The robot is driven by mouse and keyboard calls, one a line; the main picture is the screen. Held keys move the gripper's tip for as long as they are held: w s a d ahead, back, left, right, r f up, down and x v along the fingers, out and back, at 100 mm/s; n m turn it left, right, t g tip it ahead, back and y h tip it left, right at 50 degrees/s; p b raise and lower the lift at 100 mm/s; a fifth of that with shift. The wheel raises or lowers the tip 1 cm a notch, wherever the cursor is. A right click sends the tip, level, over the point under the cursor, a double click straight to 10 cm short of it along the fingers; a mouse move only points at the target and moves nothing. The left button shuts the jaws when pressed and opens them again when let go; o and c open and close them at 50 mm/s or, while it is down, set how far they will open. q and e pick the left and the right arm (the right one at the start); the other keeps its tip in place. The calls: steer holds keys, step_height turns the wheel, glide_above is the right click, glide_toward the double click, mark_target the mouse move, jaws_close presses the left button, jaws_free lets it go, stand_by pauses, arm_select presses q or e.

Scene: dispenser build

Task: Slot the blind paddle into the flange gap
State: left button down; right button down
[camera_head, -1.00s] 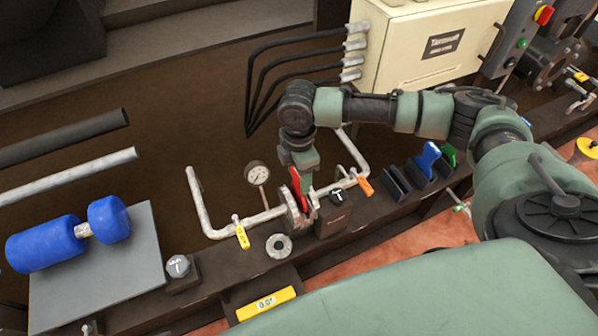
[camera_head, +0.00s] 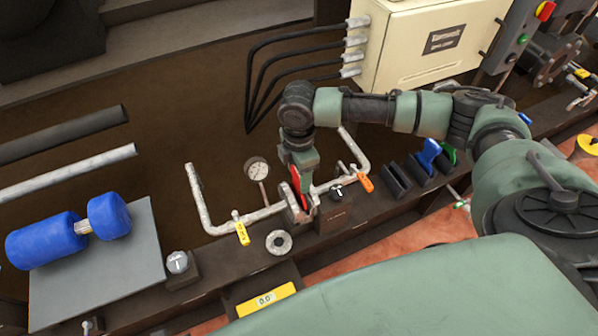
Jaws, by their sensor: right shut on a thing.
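The red blind paddle (camera_head: 296,181) is held upright by my right gripper (camera_head: 302,170), which points down and is shut on it. The flange pair (camera_head: 298,212) sits in the grey pipe run (camera_head: 262,214), just below the gripper. The paddle's lower part is at the flanges, but I cannot tell whether it is inside the gap. My left gripper is not in view.
A loose grey ring (camera_head: 279,243) lies in front of the flanges. A pressure gauge (camera_head: 257,169) stands behind the pipe. A dark block (camera_head: 335,213) is right of the flanges. Slotted holders (camera_head: 396,180) with blue (camera_head: 428,156) and green paddles stand further right.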

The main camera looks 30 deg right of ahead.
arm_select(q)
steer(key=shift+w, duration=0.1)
arm_select(e)
steer(key=shift+f, duration=0.7)
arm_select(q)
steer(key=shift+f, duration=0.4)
arm_select(e)
jaws_free()
